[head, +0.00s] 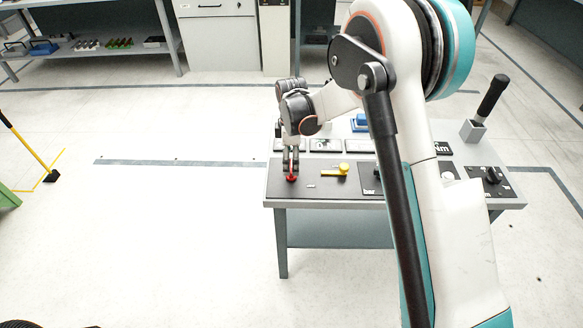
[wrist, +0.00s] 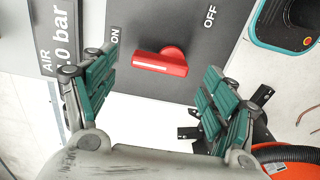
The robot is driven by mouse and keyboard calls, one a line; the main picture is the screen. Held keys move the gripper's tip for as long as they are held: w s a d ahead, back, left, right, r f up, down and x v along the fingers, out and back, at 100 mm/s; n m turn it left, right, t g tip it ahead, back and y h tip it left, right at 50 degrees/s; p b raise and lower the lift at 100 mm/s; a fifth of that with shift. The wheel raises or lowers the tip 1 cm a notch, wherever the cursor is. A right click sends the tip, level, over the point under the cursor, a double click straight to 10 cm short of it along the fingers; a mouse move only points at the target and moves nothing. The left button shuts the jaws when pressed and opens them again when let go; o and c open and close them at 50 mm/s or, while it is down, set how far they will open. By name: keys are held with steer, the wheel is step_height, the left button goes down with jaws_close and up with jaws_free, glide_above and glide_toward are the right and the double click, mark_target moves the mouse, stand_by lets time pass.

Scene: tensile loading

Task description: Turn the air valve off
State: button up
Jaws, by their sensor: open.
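The red air valve handle (wrist: 158,62) is mounted on a dark panel in the wrist view, between an ON label (wrist: 115,35) on the left and an OFF label (wrist: 210,17) on the upper right. Its bar lies roughly crosswise in the picture, with one end toward the ON side. My gripper (wrist: 161,75) is open, with one green-padded finger on each side of the handle and visible gaps to both. In the head view my gripper (head: 290,164) points down over the red handle (head: 291,178) at the table's front left; contact cannot be told.
A yellow handle (head: 342,170) sits on the same panel to the right. A black knob (head: 492,175) and an upright black lever (head: 490,97) are at the table's right. A display reading AIR bar (wrist: 58,50) is beside the left finger. My arm hides part of the table.

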mark_target(291, 169)
steer(key=shift+f+b, duration=0.3)
steer(key=shift+f, duration=1.1)
steer(key=c, duration=1.1)
steer(key=shift+o, duration=0.2)
